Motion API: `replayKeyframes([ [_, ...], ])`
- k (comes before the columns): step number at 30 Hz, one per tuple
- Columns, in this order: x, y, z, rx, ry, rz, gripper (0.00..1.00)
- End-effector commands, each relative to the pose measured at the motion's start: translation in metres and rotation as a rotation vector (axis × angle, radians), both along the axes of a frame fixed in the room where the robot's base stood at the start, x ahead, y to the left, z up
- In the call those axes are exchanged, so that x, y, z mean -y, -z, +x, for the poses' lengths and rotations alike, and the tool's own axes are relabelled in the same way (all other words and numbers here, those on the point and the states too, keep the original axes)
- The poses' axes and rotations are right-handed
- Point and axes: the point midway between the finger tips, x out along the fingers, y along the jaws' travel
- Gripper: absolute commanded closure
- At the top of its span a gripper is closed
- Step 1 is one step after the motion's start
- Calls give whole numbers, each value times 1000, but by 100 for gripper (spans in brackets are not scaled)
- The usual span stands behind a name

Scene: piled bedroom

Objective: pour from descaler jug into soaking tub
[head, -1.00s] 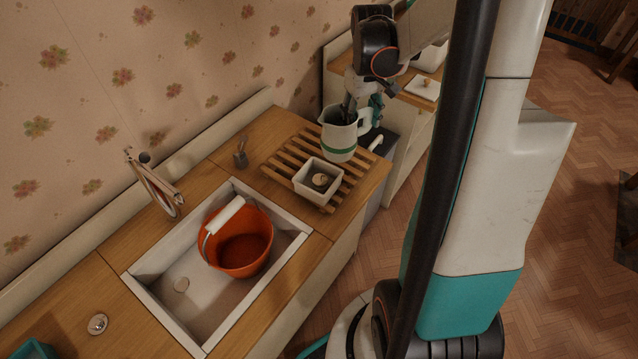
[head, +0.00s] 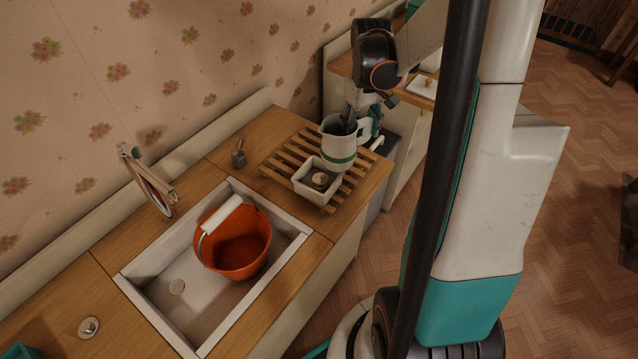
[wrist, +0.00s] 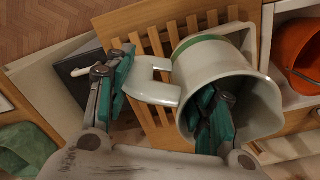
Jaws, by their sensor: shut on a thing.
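The descaler jug (head: 338,158) is cream with a green band. It looks about upright in the head view, over or near the slatted wooden rack behind a small white dish. My gripper (head: 350,122) is shut on it from above. In the wrist view my gripper (wrist: 165,85) has one finger inside the mouth of the jug (wrist: 205,62) and the other outside, beyond the handle. No liquid can be made out in it. The soaking tub (head: 236,262), an orange bucket with a white grip, stands in the sink, left of the jug; its edge shows in the wrist view (wrist: 292,50).
The white sink (head: 190,310) is set in the wooden counter. The white dish (head: 316,190) holds a small round thing on the slatted rack (head: 283,160).

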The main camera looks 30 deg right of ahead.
Motion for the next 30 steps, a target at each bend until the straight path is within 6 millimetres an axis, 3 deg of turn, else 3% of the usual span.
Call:
replayKeyframes([
  [20,0,-1,0,-1,0,-4,98],
  [30,2,-15,0,-20,-2,-118,98],
])
